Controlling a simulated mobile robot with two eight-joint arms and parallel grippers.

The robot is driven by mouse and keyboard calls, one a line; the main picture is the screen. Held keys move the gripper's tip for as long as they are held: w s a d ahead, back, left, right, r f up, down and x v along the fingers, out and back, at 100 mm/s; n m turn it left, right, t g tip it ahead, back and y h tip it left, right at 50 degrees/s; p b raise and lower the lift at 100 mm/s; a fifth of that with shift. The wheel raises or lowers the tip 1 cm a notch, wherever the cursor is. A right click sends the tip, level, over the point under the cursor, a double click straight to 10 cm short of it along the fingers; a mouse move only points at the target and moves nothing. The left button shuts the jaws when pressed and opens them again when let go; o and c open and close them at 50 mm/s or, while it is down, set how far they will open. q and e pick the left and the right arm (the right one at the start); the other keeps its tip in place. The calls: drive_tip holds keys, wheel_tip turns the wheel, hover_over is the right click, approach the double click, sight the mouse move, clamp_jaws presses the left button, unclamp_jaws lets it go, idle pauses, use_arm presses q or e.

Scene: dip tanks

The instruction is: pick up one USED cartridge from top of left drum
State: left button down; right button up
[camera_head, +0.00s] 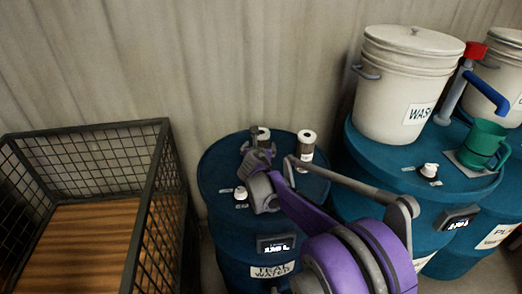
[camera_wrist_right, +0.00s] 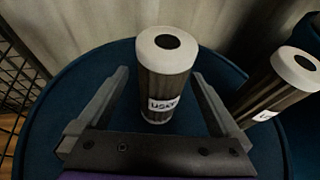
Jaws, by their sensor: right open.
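The left drum (camera_head: 222,172) is blue with a "TEAL WATER"-like label on its front. Two white-capped cartridges stand upright on its top. One cartridge (camera_wrist_right: 165,72) has a label that seems to read "USED" and stands between the fingers of my right gripper (camera_wrist_right: 159,78). The fingers are open on either side of it, with gaps showing. The other cartridge (camera_wrist_right: 281,82) stands to the right, its label partly cut off; it also shows in the head view (camera_head: 307,145). My right gripper (camera_head: 258,154) partly hides the first cartridge (camera_head: 263,132) in the head view. My left gripper is out of view.
A wire-mesh crate (camera_head: 150,215) with a wooden floor stands left of the drum. Another blue drum (camera_head: 370,165) at right carries a white bucket (camera_head: 402,90), a green mug (camera_head: 482,143) and a small white-capped item (camera_head: 429,170). A pale wall is behind.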

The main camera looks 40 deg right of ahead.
drive_tip(key=x, duration=0.5)
drive_tip(key=shift+w+d+f, duration=0.1)
drive_tip(key=shift+d+f, duration=0.15)
drive_tip(key=shift+c, duration=0.3)
clamp_jaws()
